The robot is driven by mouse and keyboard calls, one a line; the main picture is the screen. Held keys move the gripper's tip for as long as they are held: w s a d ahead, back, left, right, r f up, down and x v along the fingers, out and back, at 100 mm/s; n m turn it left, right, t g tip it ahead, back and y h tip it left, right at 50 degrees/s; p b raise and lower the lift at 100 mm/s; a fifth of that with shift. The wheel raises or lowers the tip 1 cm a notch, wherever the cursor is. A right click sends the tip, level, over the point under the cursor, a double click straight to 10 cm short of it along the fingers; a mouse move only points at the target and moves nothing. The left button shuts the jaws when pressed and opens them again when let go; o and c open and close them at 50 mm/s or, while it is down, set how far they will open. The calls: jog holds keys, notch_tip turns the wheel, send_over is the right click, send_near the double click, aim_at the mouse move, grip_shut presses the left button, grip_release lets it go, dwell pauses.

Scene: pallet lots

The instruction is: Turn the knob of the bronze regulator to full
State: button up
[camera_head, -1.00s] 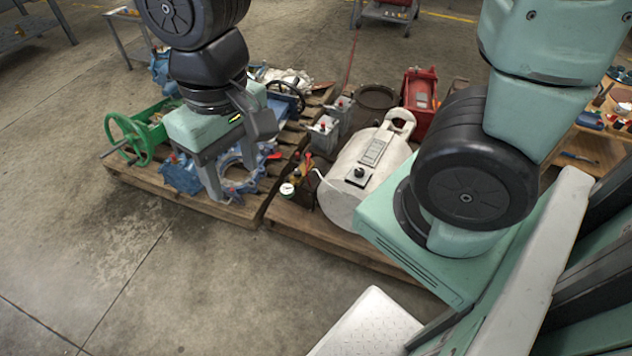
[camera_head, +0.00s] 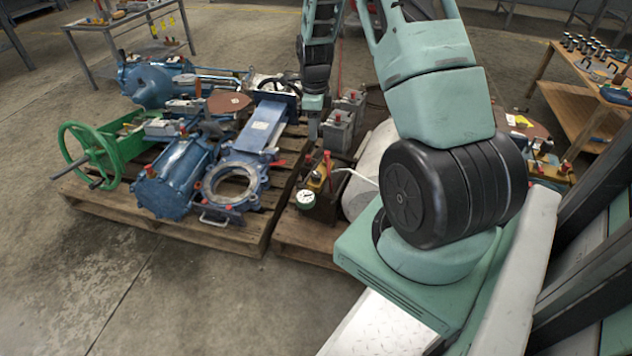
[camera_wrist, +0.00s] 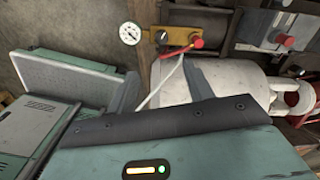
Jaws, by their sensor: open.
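The bronze regulator shows in the wrist view as a yellow-bronze body (camera_wrist: 180,47) with a white dial gauge (camera_wrist: 130,33) to its left and a red knob (camera_wrist: 197,41) on its right. In the head view the regulator (camera_head: 317,178) is at the front of the right pallet, its gauge (camera_head: 306,199) facing me. My gripper (camera_wrist: 163,88) is open, its two fingers spread with nothing clearly between them. The regulator lies beyond the fingertips in the wrist view, apart from them. A pale hose runs from the regulator across the space between the fingers.
Grey boxes with red knobs (camera_head: 338,130) stand behind. A blue valve (camera_head: 233,185) and green handwheel (camera_head: 88,158) crowd the left pallet. The floor in front is clear.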

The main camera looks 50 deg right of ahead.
aim_at(316, 173)
jog(key=f+b, duration=0.3)
jog(key=f, duration=0.6)
jog(key=f+b, duration=0.2)
jog(key=f, duration=0.6)
jog(key=shift+s+d+f+b, duration=0.1)
jog(key=shift+d+f+b, duration=0.1)
jog(key=shift+f+b, duration=0.2)
jog(key=shift+r, duration=0.1)
jog(key=c, duration=1)
